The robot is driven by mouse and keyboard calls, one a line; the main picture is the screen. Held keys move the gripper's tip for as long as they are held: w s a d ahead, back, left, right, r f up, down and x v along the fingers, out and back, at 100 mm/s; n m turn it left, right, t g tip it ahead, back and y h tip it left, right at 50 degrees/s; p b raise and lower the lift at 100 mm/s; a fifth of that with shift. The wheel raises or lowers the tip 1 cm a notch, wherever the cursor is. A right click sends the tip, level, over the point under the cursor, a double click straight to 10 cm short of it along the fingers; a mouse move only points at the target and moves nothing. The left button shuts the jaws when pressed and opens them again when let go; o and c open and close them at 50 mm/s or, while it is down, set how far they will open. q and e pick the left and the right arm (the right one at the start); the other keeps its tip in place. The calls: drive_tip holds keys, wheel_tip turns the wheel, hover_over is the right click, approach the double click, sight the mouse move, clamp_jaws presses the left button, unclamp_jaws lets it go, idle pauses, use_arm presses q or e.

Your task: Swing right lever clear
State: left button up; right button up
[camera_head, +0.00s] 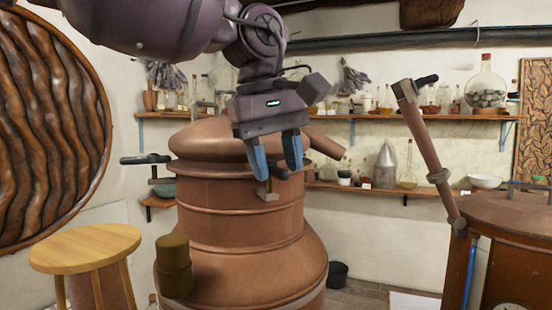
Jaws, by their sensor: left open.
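A large copper still (238,225) stands in the middle, its domed copper lid (205,140) on top. The right lever (268,194) is on the front of the still near the rim, with a small tan bracket and a dark handle. My left gripper (276,168) reaches down from the top, open, with its blue fingertips just above and on either side of the dark handle. I cannot tell whether the fingers touch it. A second lever with a black handle (146,159) sticks out at the still's left side. My right gripper is not in view.
A copper pipe (426,150) slants down to a copper vessel (512,215) at the right. A wooden stool (85,247) stands at the left. Shelves (420,117) with glassware line the back wall. A dark bucket (338,273) is on the floor behind the still.

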use_arm(q)
clamp_jaws()
drive_tip(key=shift+d+n, duration=0.15)
drive_tip(key=shift+n, duration=0.25)
drive_tip(key=shift+w+d+n+t+b, duration=0.2)
drive_tip(key=shift+n+b, duration=0.1)
drive_tip(key=shift+n, duration=0.35)
drive_tip(key=shift+w+d+n+t+b, duration=0.15)
drive_tip(key=shift+n+b, duration=0.15)
drive_tip(key=shift+n, duration=0.35)
drive_tip(key=shift+w+d+n+t+y, duration=0.1)
drive_tip(key=shift+w+d+n+y, duration=0.3)
drive_tip(key=shift+n, duration=1.5)
drive_tip(key=shift+w+d+n+t+y, duration=0.15)
drive_tip(key=shift+w+n+y, duration=0.3)
drive_tip(key=shift+n, duration=1.45)
drive_tip(key=shift+w+d+n+t+y, duration=0.1)
drive_tip(key=shift+w+d+n+y, duration=0.35)
drive_tip(key=shift+n, duration=1.45)
drive_tip(key=shift+w+a, duration=0.15)
drive_tip(key=shift+a, duration=0.05)
